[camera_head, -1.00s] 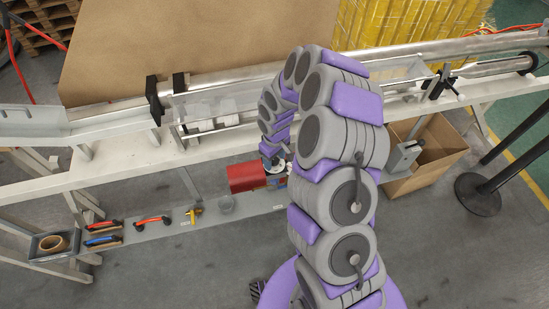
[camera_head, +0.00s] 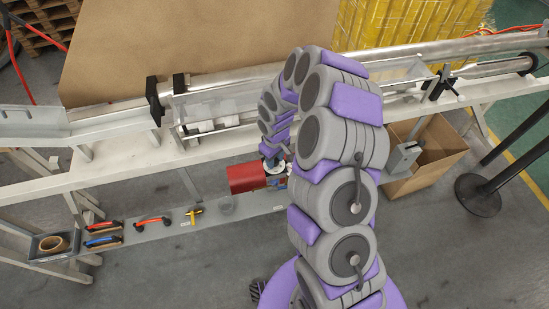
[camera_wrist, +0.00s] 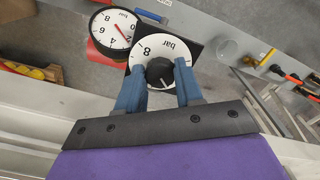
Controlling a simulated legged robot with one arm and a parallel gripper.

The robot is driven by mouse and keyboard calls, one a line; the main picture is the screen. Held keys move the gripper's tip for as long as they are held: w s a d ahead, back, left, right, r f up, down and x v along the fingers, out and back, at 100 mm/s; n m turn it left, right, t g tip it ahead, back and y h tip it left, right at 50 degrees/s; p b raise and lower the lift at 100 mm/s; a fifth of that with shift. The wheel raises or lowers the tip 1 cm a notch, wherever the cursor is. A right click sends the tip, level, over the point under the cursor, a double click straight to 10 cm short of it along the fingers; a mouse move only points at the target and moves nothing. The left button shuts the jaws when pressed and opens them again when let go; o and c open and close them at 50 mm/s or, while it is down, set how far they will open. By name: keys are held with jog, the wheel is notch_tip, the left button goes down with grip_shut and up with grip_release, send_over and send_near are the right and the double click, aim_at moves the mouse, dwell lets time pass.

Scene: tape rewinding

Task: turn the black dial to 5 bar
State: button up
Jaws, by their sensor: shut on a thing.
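The black dial (camera_wrist: 159,72) is a round knob at the middle of a white scale plate (camera_wrist: 155,45) marked "bar" and "8" in the wrist view. My gripper (camera_wrist: 160,80) has its two blue fingers on either side of the knob, shut on it. The fingers hide part of the scale, and I cannot read the dial's setting. A round pressure gauge (camera_wrist: 108,36) with a black rim, white face and red needle is beside it; its exact reading is unclear. In the head view my gripper (camera_head: 272,160) is at the red unit (camera_head: 246,177), mostly hidden by my arm.
A grey shelf (camera_head: 160,232) holds pliers-like orange and blue tools, a yellow tool (camera_head: 194,215) and a tray with a tape roll (camera_head: 53,243). A white frame with metal rollers runs behind. A cardboard box (camera_head: 425,165) stands at right.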

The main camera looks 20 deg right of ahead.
jog(key=m+p, duration=0.1)
jog(key=m, duration=0.2)
jog(key=shift+r, duration=0.1)
jog(key=m+p, duration=0.1)
jog(key=m, duration=0.3)
jog(key=shift+m, duration=0.4)
jog(key=m+p, duration=0.1)
jog(key=m, duration=0.2)
jog(key=shift+a+m, duration=0.1)
jog(key=shift+m, duration=0.2)
jog(key=shift+m+p, duration=0.8)
jog(key=shift+m, duration=1.2)
jog(key=o, duration=1)
jog(key=shift+a, duration=0.1)
jog(key=shift+o, duration=0.2)
